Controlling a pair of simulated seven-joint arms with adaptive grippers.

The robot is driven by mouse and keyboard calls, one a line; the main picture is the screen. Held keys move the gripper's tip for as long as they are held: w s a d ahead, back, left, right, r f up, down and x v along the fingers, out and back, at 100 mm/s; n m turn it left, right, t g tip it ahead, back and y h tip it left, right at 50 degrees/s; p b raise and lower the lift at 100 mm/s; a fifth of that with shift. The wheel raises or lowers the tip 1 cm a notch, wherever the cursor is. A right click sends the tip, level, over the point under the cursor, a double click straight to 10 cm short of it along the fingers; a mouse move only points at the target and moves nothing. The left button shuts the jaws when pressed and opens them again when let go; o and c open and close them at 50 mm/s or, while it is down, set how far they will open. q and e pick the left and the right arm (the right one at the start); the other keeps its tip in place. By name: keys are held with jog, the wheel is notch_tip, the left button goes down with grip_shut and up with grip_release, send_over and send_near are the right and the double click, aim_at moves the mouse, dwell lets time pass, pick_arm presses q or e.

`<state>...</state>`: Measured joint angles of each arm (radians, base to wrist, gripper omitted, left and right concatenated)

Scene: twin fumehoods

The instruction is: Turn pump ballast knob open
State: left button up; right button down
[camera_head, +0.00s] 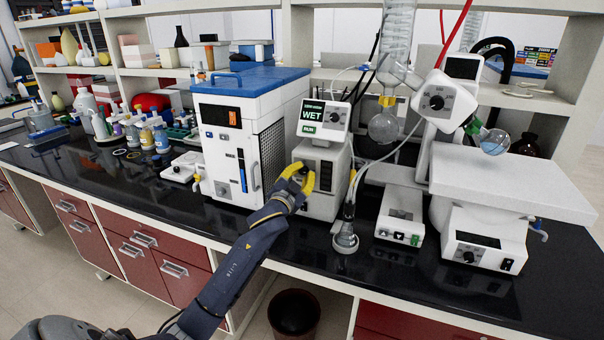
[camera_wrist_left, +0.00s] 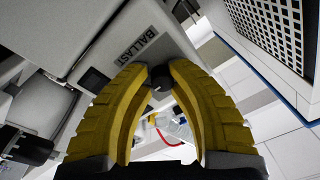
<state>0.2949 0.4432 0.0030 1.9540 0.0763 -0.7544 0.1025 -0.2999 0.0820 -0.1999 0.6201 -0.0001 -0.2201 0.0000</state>
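The pump (camera_head: 322,195) is a light grey box under the display unit reading WET. In the left wrist view a BALLAST label (camera_wrist_left: 137,47) marks its panel, with a small black ballast knob (camera_wrist_left: 160,79) beside it. My left gripper (camera_head: 302,172) reaches the pump's front from the lower left. In the left wrist view its two yellow fingers (camera_wrist_left: 160,72) stand on either side of the knob and appear to touch it. The fingers hide part of the knob, and its setting cannot be read. My right gripper is not in view.
A white cabinet with a blue lid (camera_head: 236,135) stands close left of the pump. Glassware (camera_head: 385,125) hangs above. The black bench top is clear in front.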

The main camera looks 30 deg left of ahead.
pick_arm(q)
jog(key=o, duration=0.6)
jog(key=shift+r, duration=0.1)
jog(key=s+d+f, duration=0.1)
jog(key=s+d, duration=0.1)
jog(key=s, duration=0.9)
jog(key=shift+s, duration=0.4)
jog(key=shift+f, duration=0.1)
